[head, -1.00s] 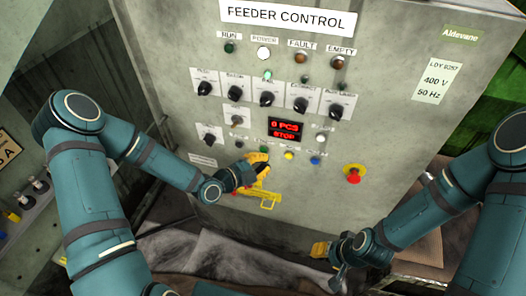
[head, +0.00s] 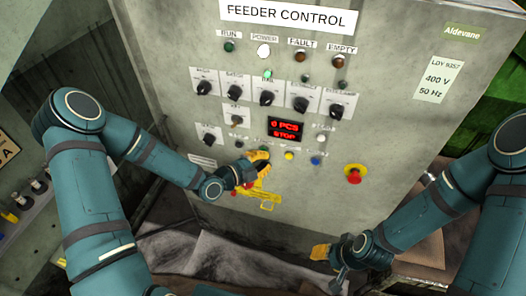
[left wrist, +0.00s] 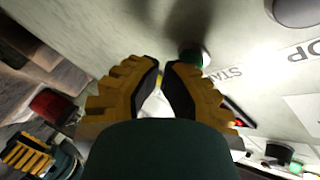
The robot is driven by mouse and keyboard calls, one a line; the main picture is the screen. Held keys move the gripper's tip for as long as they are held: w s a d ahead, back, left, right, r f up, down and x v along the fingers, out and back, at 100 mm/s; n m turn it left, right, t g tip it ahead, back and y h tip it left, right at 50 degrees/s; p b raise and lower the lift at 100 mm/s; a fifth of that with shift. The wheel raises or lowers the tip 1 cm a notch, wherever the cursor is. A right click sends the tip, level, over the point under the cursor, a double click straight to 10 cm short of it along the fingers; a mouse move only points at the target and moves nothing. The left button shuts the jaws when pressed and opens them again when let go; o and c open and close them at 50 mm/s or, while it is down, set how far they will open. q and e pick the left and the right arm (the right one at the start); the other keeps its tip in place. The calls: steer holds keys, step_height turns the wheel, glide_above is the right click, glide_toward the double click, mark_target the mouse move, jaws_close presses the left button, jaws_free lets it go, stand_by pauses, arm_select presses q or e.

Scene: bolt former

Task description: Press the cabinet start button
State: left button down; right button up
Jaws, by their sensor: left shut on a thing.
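The feeder control cabinet (head: 400,140) fills the middle of the head view. In the left wrist view a green button (left wrist: 192,53) stands beside the printed word START, just beyond my left fingertips. My left gripper (head: 258,170) is at the lower button row in the head view and partly covers it. Contact with the green button cannot be told. My right gripper (head: 322,252) hangs low in front of the cabinet, its fingers too small to judge.
A red display (head: 285,129) reads 0 PCS and STOP. A yellow button (head: 289,156), a blue button (head: 316,160) and a red mushroom button (head: 353,174) lie to the right of my left gripper. Several black knobs (head: 266,99) stand above.

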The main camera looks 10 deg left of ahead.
arm_select(q)
steer(key=shift+w, duration=0.15)
stand_by(0.6)
steer(key=shift+s+b, duration=0.3)
steer(key=shift+s, duration=0.6)
